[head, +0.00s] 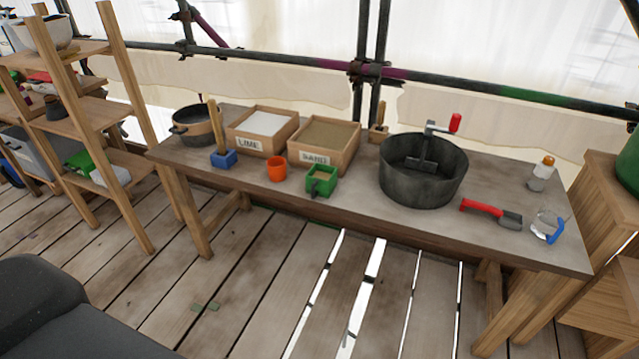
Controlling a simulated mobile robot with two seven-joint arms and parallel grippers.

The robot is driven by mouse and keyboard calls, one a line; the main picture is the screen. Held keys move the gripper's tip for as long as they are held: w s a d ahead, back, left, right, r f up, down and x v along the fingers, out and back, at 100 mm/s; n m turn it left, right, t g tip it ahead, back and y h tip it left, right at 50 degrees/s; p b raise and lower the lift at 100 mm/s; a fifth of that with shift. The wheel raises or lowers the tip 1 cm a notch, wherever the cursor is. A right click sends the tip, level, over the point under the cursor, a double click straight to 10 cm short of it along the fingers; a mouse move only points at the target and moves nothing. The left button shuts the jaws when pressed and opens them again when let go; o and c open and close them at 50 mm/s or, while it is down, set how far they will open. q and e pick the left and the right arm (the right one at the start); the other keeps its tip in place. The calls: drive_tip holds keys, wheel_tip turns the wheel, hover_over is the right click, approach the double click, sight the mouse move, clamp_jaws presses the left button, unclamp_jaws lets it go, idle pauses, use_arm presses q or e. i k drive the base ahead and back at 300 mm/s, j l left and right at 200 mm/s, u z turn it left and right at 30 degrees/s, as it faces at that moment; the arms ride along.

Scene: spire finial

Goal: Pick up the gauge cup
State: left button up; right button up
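A small orange cup (277,169) stands upright on the wooden workbench (360,205), in front of the two labelled boxes; it looks most like the gauge cup. To its right is a green square container (321,182) with a handle at its front and sand-coloured content. A clear jug with a blue handle (548,228) stands at the bench's right end. Nothing visible touches the orange cup. Neither of my grippers shows in the head view.
Behind the cup are the LIME box (246,143) and SAND box (350,155). A large dark mixing tub (421,187) and red-handled trowel (485,208) are right. Shelves (85,101) stand left.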

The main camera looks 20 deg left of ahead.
sight(277, 170)
drive_tip(key=i+j+u, duration=0.2)
drive_tip(key=i+u, duration=0.15)
drive_tip(key=i, duration=0.15)
drive_tip(key=i+u, duration=0.3)
drive_tip(key=i, duration=0.2)
drive_tip(key=i+j, duration=0.1)
drive_tip(key=i, duration=0.35)
